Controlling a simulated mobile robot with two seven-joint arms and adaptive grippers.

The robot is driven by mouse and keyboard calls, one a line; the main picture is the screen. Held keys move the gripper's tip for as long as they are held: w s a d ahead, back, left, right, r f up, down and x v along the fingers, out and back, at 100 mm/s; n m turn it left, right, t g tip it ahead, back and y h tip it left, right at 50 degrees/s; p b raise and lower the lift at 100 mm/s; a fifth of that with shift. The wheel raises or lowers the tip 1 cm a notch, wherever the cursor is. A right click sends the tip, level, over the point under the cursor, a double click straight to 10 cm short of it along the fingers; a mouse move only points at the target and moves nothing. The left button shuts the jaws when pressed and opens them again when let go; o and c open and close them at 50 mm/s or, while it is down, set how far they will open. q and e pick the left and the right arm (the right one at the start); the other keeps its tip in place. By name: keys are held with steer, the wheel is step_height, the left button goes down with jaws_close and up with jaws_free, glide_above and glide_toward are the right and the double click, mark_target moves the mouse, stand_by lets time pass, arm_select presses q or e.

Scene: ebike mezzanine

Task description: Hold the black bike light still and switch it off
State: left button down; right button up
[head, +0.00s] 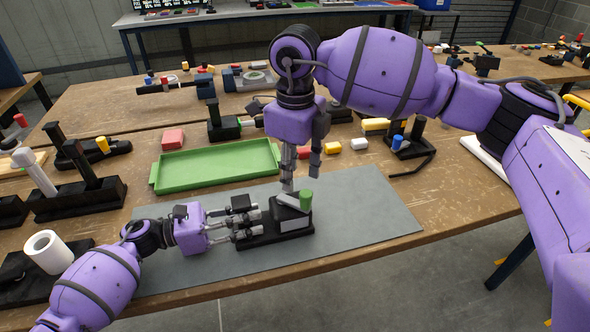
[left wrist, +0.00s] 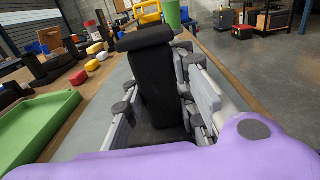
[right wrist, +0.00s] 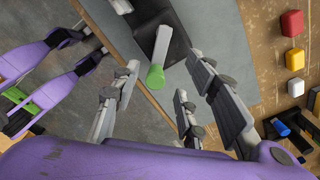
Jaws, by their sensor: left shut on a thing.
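The black bike light (head: 270,232) sits on the grey mat (head: 365,205), with a black base, a raised block and a grey lever ending in a green knob (head: 306,200). My left gripper (head: 243,222) is shut on the black block at its left side; the block (left wrist: 152,85) shows between the fingers in the left wrist view. My right gripper (head: 302,180) points down above the light, fingers apart and empty. In the right wrist view the green knob (right wrist: 155,77) lies between the spread fingertips; I cannot tell whether any finger touches it.
A green tray (head: 215,165) lies behind the mat. Red, yellow and white blocks (head: 332,148) and a black stand with a blue piece (head: 408,145) are behind the light. A white roll (head: 47,252) stands at the front left. The mat's right side is clear.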

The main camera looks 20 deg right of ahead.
arm_select(q)
steer(key=c, duration=1.4)
jaws_free()
steer(key=shift+o, duration=0.2)
steer(key=shift+a, duration=0.15)
